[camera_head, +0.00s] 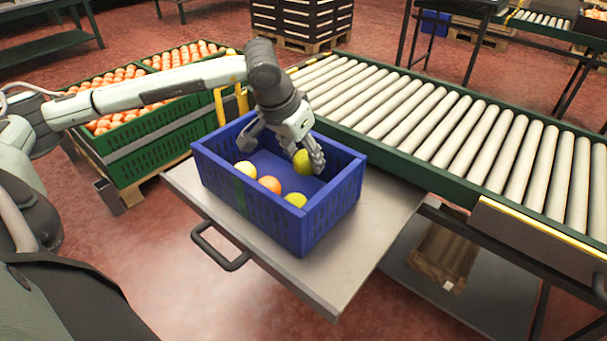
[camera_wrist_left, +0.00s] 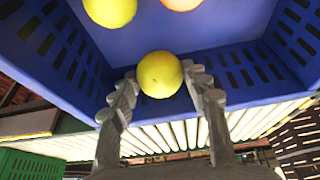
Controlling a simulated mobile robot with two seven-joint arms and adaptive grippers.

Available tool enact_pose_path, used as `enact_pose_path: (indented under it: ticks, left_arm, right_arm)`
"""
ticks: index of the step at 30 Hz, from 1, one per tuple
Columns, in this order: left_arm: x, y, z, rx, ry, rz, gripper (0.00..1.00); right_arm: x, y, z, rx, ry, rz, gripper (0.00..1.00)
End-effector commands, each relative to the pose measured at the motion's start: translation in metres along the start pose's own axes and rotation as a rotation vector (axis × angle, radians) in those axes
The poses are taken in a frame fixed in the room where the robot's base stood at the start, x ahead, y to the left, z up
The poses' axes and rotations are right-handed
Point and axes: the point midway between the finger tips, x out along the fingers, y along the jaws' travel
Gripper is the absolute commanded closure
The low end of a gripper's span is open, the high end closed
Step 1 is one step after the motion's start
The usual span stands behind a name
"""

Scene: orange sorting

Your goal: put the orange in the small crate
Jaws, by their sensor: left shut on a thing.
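My left gripper (camera_head: 305,155) is inside the small blue crate (camera_head: 272,231), near its back right side. It is shut on a yellow-green fruit (camera_head: 302,162), which also shows between the two fingers in the left wrist view (camera_wrist_left: 160,75). I cannot tell whether this fruit touches the crate floor. An orange fruit (camera_head: 270,184) lies in the crate near the front wall, between a pale yellow fruit (camera_head: 245,170) and a yellow-green fruit (camera_head: 296,200). My right gripper is not in view.
The crate stands on a grey metal table (camera_head: 350,255) with a black handle (camera_head: 219,249). A roller conveyor (camera_head: 440,120) runs behind and to the right. Large green crates (camera_head: 160,145) full of oranges stand at the left. The table's right part is clear.

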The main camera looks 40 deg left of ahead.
Motion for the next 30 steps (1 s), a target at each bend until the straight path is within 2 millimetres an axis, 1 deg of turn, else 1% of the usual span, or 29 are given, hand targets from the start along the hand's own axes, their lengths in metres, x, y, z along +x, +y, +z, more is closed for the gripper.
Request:
enact_pose_path:
  ticks: [1, 7, 13, 23, 30]
  left_arm:
    - [0.005, 0.000, 0.002, -0.001, 0.001, 0.000, 0.83]
    - [0.018, 0.000, 0.007, -0.001, 0.000, 0.000, 0.83]
    - [0.043, 0.000, 0.018, -0.001, -0.001, 0.000, 0.83]
    - [0.045, 0.000, 0.018, 0.000, 0.002, 0.000, 0.84]
    - [0.046, 0.000, 0.018, -0.001, 0.002, 0.000, 0.84]
  right_arm:
    - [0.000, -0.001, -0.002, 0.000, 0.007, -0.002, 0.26]
    - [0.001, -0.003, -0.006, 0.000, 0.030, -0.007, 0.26]
    - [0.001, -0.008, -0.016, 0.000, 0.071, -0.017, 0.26]
    - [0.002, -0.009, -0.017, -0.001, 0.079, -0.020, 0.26]
    - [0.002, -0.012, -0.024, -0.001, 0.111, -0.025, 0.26]
